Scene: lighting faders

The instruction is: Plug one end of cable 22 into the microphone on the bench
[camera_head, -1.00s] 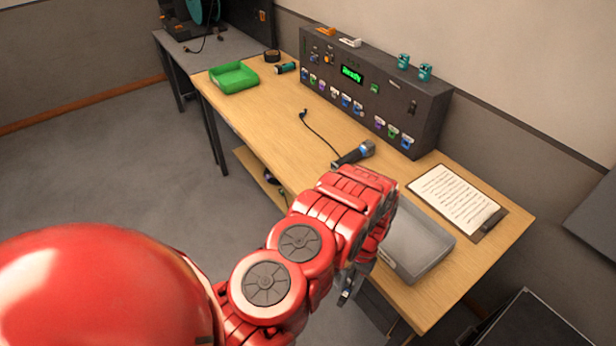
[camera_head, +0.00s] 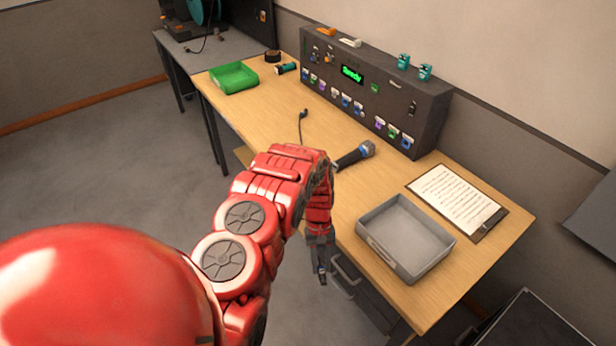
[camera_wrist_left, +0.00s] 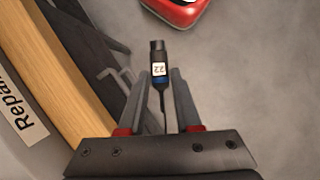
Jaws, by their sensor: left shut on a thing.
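The microphone (camera_head: 353,156) lies on the bench (camera_head: 262,112), its head toward the fader console and its tail end close to my left forearm. My left gripper (camera_head: 321,274) hangs off the front edge of the bench, pointing down, left of the grey tray. In the left wrist view, my left gripper (camera_wrist_left: 158,100) is shut on cable 22, whose dark plug (camera_wrist_left: 158,62) with a blue ring and a white "22" label sticks out past the fingertips. The cable runs back between the fingers. My right gripper is not in view.
A black cable end (camera_head: 303,114) lies on the bench; its line passes behind my arm. A grey tray (camera_head: 432,273) and a clipboard (camera_head: 455,200) are at the right. A fader console (camera_head: 380,95) stands along the back. A green tray (camera_head: 232,79) is at the far left.

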